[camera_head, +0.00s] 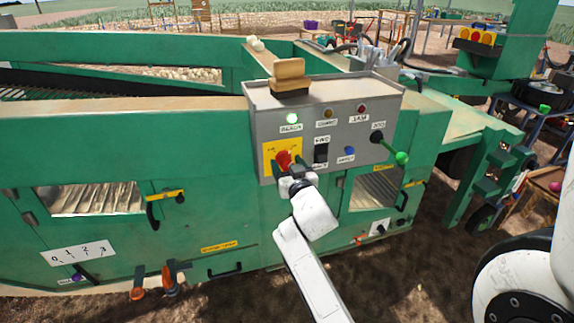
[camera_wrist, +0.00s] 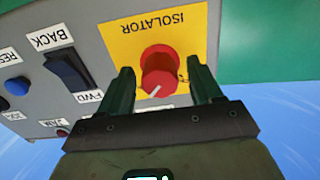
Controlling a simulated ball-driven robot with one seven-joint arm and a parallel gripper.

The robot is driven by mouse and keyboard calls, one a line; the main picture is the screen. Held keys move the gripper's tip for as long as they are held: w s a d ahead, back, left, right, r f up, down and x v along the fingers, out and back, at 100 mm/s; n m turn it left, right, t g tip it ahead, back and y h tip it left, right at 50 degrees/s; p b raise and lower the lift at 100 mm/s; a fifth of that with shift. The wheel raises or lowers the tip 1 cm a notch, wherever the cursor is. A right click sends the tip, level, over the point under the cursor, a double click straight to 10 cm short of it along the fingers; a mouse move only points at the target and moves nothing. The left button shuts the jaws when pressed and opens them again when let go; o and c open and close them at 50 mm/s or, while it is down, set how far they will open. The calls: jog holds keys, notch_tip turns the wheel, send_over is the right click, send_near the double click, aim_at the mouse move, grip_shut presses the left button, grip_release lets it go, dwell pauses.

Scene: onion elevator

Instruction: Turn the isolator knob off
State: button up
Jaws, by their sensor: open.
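The red isolator knob (camera_head: 284,160) sits on a yellow plate (camera_head: 268,149) at the lower left of the grey control box (camera_head: 330,108). In the wrist view the round red knob (camera_wrist: 161,72) shows a white pointer line toward its lower left, with the picture upside down. The yellow plate reads ISOLATOR. My gripper (camera_wrist: 160,85) is open, with one green finger on each side of the knob. Small gaps seem to show between fingers and knob; I cannot tell if either touches. In the head view my gripper (camera_head: 292,178) is right at the knob and partly hides it.
A black BACK/FWD rocker switch (camera_head: 321,152), a blue button (camera_head: 350,151) and a green-tipped lever (camera_head: 401,158) are right of the knob. A lit green lamp (camera_head: 292,118) is above. A wooden block (camera_head: 290,76) stands on the box. Green machine panels surround it.

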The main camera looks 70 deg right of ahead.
jog(key=shift+w+d, duration=0.15)
jog(key=shift+d, duration=0.05)
jog(key=c, duration=1)
jog(key=shift+c, duration=0.2)
